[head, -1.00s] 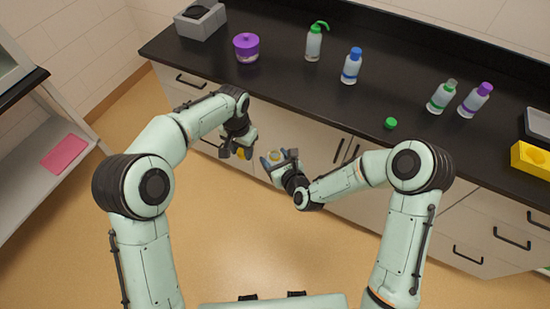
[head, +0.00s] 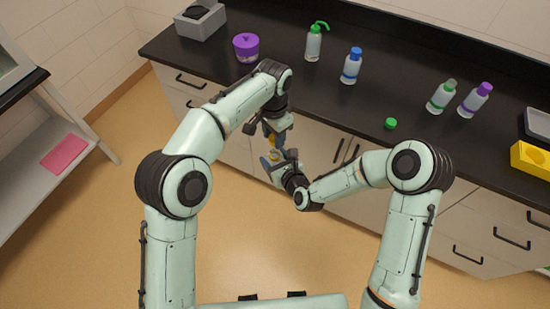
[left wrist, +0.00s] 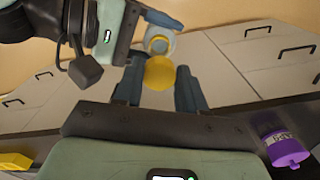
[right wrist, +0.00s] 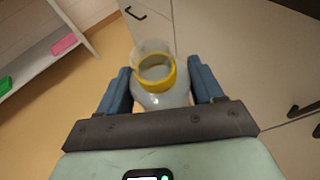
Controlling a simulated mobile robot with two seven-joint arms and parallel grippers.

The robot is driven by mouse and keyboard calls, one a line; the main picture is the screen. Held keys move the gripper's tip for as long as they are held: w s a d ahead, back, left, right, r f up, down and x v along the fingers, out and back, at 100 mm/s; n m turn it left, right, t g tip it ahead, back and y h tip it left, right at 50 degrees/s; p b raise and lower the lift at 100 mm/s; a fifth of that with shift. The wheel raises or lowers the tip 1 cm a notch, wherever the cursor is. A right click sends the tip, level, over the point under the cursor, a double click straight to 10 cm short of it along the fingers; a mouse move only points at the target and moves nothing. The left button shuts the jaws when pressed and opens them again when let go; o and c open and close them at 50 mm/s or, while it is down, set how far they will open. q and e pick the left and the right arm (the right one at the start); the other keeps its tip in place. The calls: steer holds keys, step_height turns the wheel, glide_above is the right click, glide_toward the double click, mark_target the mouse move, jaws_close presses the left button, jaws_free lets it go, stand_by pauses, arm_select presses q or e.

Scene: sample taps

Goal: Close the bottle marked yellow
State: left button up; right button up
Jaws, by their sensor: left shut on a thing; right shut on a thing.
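My right gripper (head: 277,161) is shut on a clear bottle (right wrist: 160,92) with a yellow band (right wrist: 155,75). In the right wrist view the bottle's top is open and uncapped. My left gripper (head: 272,134) is shut on a round yellow cap (left wrist: 160,73), held between its fingertips. In the left wrist view the bottle (left wrist: 160,42) appears just beyond the cap. In the head view the cap is above and close to the bottle, both in front of the counter. I cannot tell whether they touch. The arms partly hide both in the head view.
On the black counter (head: 200,65) stand a purple pot (head: 246,48), a green-topped wash bottle (head: 313,42), and blue (head: 351,66), green (head: 441,96) and purple (head: 475,99) marked bottles. A loose green cap (head: 390,123) lies near the front edge. A yellow block (head: 530,158) is at right.

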mark_target(274, 152)
arm_select(q)
steer(key=shift+f, duration=1.7)
steer(key=shift+f, duration=0.85)
steer(key=shift+f, duration=0.55)
